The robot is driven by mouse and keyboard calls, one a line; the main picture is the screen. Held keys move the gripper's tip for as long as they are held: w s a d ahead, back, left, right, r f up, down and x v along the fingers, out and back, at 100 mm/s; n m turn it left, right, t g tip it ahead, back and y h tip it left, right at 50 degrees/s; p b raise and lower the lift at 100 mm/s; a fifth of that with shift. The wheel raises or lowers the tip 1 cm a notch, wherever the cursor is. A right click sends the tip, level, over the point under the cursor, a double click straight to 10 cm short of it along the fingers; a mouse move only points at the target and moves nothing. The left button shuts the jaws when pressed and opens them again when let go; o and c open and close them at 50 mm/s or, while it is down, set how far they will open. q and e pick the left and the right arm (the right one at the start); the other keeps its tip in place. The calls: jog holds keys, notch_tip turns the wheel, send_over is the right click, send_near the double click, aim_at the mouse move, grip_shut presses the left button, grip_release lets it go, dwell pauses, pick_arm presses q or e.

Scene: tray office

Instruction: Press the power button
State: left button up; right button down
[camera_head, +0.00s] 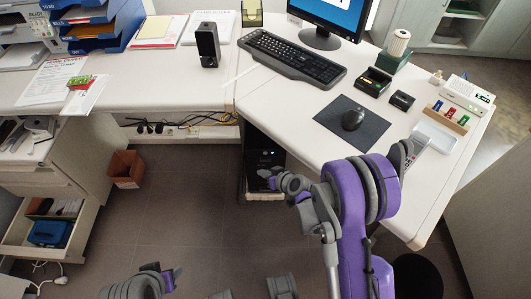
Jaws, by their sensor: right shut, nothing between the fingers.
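A black computer tower (262,150) stands under the desk, its front facing me, with small light marks on its upper part. I cannot make out which mark is the power button. My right gripper (266,176) is shut and empty, in front of the tower's lower front. It hides part of the tower, and I cannot tell whether it touches it. My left gripper (174,276) is low at the bottom edge, over the floor and away from the tower. Its fingers are too small to read.
The white desk (285,110) overhangs the tower; its edge lies close to my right arm. A keyboard (290,55), monitor (330,18), mouse (352,119) and speaker (208,45) stand on it. A brown bin (126,168) and open drawer (45,228) are at left. The middle floor is clear.

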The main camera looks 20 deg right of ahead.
aim_at(265, 153)
notch_tip(265, 153, down, 7)
jog(key=w+d+t+p, duration=0.1)
jog(key=shift+w+d+f+t, duration=0.15)
jog(key=shift+d+f+t, duration=0.05)
jog(key=shift+d+t, duration=0.2)
jog(key=shift+w+d+p, duration=0.15)
jog(key=shift+w+d, duration=0.25)
jog(key=shift+w, duration=1)
jog(key=shift+w+d+p, duration=0.2)
jog(key=shift+w+d, duration=0.2)
jog(key=shift+w, duration=1.05)
jog(key=shift+w+d+p, duration=0.15)
jog(key=shift+w+d, duration=0.25)
jog(key=shift+w, duration=1)
jog(key=shift+w, duration=0.1)
jog(key=shift+w+d, duration=0.1)
jog(key=shift+w, duration=0.2)
